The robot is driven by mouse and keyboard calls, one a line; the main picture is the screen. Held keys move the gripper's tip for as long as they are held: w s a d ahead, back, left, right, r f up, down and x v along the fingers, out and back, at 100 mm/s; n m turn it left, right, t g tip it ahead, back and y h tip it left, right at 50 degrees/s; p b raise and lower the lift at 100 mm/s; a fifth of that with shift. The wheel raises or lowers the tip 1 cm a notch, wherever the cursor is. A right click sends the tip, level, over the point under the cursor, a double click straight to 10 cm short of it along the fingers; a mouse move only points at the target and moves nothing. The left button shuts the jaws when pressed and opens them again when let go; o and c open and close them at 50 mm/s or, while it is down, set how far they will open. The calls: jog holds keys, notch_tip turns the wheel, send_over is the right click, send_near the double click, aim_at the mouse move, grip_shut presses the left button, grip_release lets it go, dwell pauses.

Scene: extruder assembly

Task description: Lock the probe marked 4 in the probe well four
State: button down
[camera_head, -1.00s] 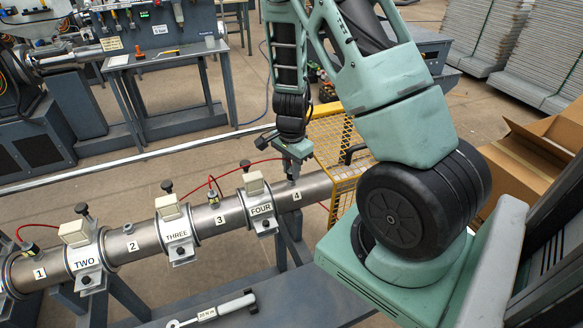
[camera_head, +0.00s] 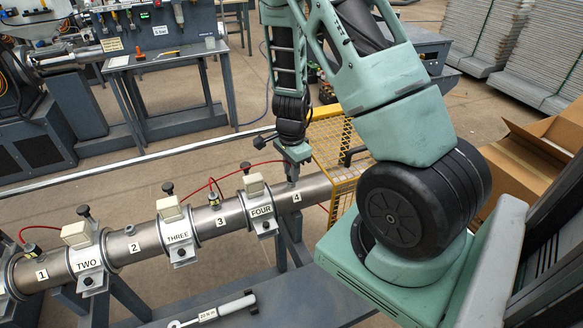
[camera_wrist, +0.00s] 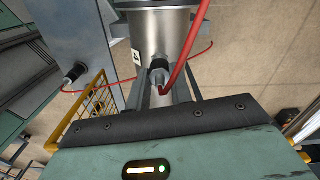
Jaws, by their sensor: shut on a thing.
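The steel barrel (camera_head: 318,186) runs across the picture, with the label 4 (camera_head: 296,197) near its right end. My gripper (camera_head: 292,177) is over the barrel at that label and points down. In the wrist view the probe (camera_wrist: 160,76), a metal and black plug with a red cable, stands at the barrel between my finger ends. My gripper is shut on it. The label beside it (camera_wrist: 136,57) shows sideways. The probe's seat in the well and its locking state are hidden. The FOUR clamp (camera_head: 259,205) sits just left of my gripper.
Probe 3 (camera_head: 214,200), with a red cable, stands left of the FOUR clamp. A yellow mesh guard (camera_head: 338,145) is close on the right. A torque wrench (camera_head: 215,312) lies on the bench below. The red cable (camera_wrist: 186,65) passes close to my gripper.

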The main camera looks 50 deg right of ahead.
jog(key=m+p, duration=0.2)
jog(key=m, duration=0.2)
jog(key=shift+m, duration=0.3)
jog(key=c, duration=1.2)
grip_release()
jog(key=shift+o, duration=0.2)
notch_tip(320, 180, up, 17)
jog(key=p, duration=0.3)
jog(key=shift+r, duration=0.15)
